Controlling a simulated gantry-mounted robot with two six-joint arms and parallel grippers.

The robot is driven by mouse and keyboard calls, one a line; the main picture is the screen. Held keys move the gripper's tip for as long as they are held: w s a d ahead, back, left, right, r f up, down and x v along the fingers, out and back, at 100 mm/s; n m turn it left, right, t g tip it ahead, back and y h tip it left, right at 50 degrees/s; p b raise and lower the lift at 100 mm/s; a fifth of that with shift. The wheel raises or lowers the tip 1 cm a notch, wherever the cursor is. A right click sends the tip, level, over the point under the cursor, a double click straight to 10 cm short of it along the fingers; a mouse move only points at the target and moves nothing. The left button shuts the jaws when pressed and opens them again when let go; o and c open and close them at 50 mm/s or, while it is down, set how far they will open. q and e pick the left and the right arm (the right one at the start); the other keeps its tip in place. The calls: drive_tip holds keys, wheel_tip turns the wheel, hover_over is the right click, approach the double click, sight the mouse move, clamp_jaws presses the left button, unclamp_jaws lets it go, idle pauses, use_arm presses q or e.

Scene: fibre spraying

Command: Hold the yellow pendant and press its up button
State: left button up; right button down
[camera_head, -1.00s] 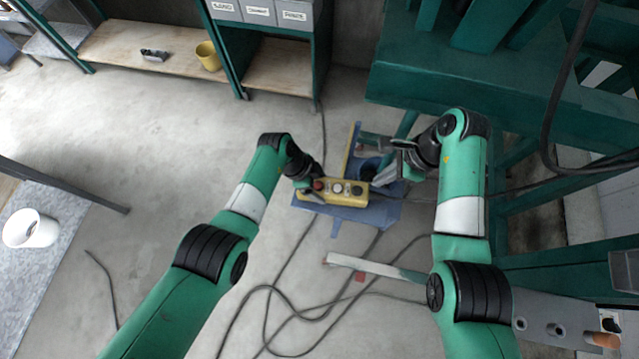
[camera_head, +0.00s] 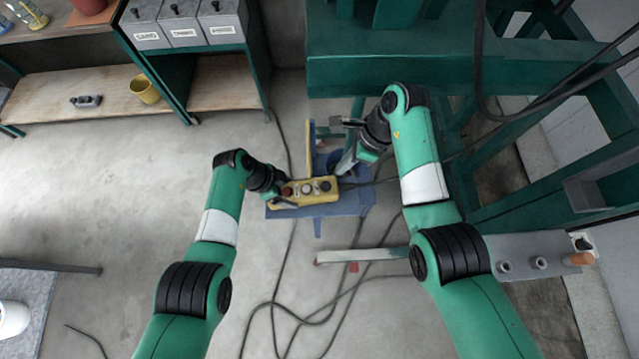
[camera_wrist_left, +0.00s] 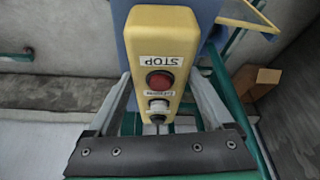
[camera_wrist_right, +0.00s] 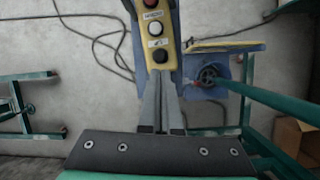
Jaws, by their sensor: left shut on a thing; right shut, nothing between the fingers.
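The yellow pendant (camera_head: 318,196) is held in the air near the middle of the head view. Its face has a red button beside a STOP label, a white button and a black button (camera_wrist_right: 160,55). My left gripper (camera_wrist_left: 158,88) is shut on the pendant, with one finger along each side. My right gripper (camera_head: 343,170) is shut and empty near the pendant's right end. In the right wrist view its closed fingertips (camera_wrist_right: 161,76) appear just below the black button; I cannot tell whether they touch. The label by the black button is too small to read.
A blue stand (camera_head: 350,203) is below and behind the pendant. Cables (camera_head: 290,310) lie on the floor in front. A green frame (camera_head: 400,70) stands behind and to the right. A shelf with a yellow cup (camera_head: 145,90) is at the back left.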

drive_tip(key=w+a+r+m+t+y, duration=0.3)
drive_tip(key=r+m, duration=0.1)
drive_tip(key=m, duration=0.4)
use_arm(q)
drive_tip(key=shift+s, duration=0.1)
use_arm(e)
drive_tip(key=m+t+y, duration=0.1)
drive_tip(key=m, duration=0.3)
hover_over(326, 186)
drive_tip(key=s, duration=0.1)
wheel_tip(326, 186, down, 2)
use_arm(q)
clamp_jaws()
use_arm(e)
drive_tip(key=shift+s+d+f, duration=0.1)
drive_tip(key=shift+d+f, duration=0.2)
drive_tip(key=shift+d, duration=0.2)
drive_tip(key=shift+f, duration=4.45)
drive_tip(key=shift+f, duration=0.4)
